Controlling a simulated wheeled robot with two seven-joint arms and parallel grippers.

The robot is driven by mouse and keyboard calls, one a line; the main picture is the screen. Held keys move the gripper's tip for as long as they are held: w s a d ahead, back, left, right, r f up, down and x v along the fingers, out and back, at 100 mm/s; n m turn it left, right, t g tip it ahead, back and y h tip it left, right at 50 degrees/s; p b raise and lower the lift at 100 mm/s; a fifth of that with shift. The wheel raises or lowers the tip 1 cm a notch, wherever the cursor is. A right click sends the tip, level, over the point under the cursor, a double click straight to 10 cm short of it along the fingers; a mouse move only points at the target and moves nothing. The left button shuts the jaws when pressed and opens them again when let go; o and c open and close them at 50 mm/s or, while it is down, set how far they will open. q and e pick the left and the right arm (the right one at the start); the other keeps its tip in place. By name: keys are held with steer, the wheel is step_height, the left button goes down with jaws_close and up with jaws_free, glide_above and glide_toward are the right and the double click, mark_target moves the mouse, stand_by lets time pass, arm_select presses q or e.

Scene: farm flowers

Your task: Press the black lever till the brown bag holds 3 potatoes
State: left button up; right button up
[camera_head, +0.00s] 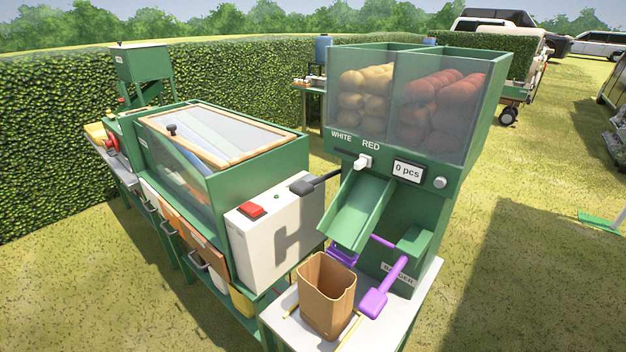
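The black lever (316,184) sticks out to the left from the green potato dispenser (440,205), with its thick black grip at the outer end. The brown bag (327,297) stands upright and open-topped on a white table below the green chute (357,212). The part of its inside that shows holds no potatoes; its bottom is hidden. The dispenser's display (408,171) reads "0 pcs". Yellowish potatoes (365,90) fill the left hopper, labelled WHITE, and red potatoes (430,100) the right hopper. Neither of my grippers is in the head view.
A white switch (363,162) and a round grey button (440,183) sit on the dispenser front. A purple paddle-like part (376,301) is right of the bag. A white box (270,240) with a red button (251,210) stands left of the lever. Open grass lies to the right.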

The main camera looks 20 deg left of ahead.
arm_select(q)
jaws_close()
stand_by(1.5)
